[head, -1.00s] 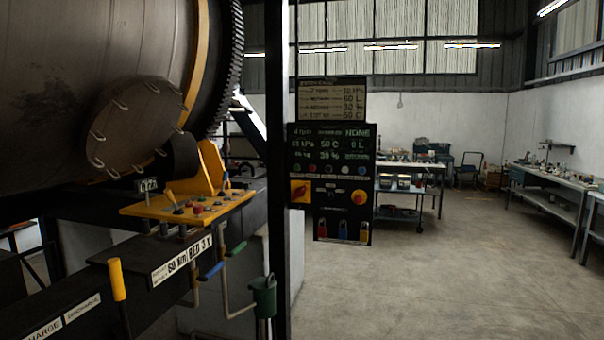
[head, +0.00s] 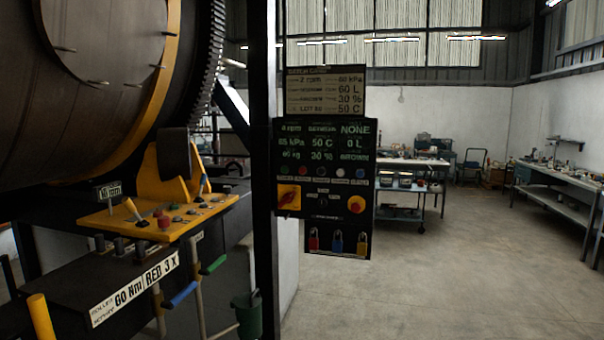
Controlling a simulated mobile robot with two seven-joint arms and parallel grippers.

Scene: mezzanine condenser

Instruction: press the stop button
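A dark control panel (head: 325,222) hangs by a black post near the middle of the head view. A yellow console (head: 150,225) at the left carries a red knob (head: 164,221) and levers. I cannot read which control is labelled stop. Neither of my grippers is in view.
A large dark drum (head: 90,130) with a toothed ring fills the upper left. A black post (head: 263,130) stands just left of the panel. Workbenches (head: 560,200) stand at the right and back. The concrete floor (head: 460,270) at the right is clear.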

